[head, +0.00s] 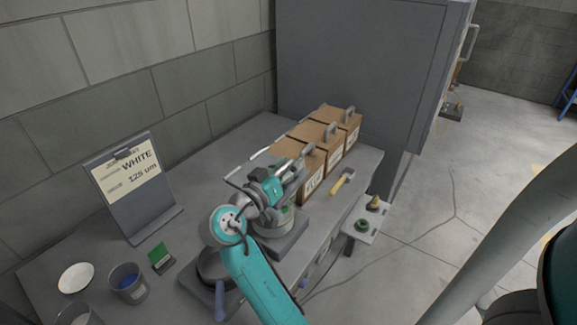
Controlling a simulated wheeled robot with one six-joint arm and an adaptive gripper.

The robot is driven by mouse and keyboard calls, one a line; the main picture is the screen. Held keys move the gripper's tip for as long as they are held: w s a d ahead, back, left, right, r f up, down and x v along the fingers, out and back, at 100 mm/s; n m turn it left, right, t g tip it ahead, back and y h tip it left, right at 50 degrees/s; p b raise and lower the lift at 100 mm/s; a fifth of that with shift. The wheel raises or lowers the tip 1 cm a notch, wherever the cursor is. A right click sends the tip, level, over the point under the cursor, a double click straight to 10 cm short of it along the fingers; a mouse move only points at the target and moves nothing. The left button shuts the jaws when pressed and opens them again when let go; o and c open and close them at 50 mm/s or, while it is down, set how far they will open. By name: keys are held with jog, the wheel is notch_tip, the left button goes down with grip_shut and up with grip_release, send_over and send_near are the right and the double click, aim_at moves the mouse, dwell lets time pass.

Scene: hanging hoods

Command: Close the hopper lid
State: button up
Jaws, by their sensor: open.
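My teal and grey arm reaches up from the bottom of the head view. My gripper (298,166) is at its far end, small and dark, above a grey machine and in front of the wooden boxes. It is open, and I see nothing held in it. The grey machine (290,238) stands on the bench under my wrist, and my arm hides much of it. A thin pale bar or frame edge (250,164) slants behind my wrist. I cannot tell whether it belongs to the hopper lid. The hopper opening is not clearly visible.
Wooden boxes with grey handles (330,140) stand at the bench's back right. A yellow-handled tool (342,181) lies beside them. A grey cabinet (360,60) stands behind.

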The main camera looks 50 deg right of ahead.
jog(key=a, duration=1.2)
jog(key=shift+s, duration=0.25)
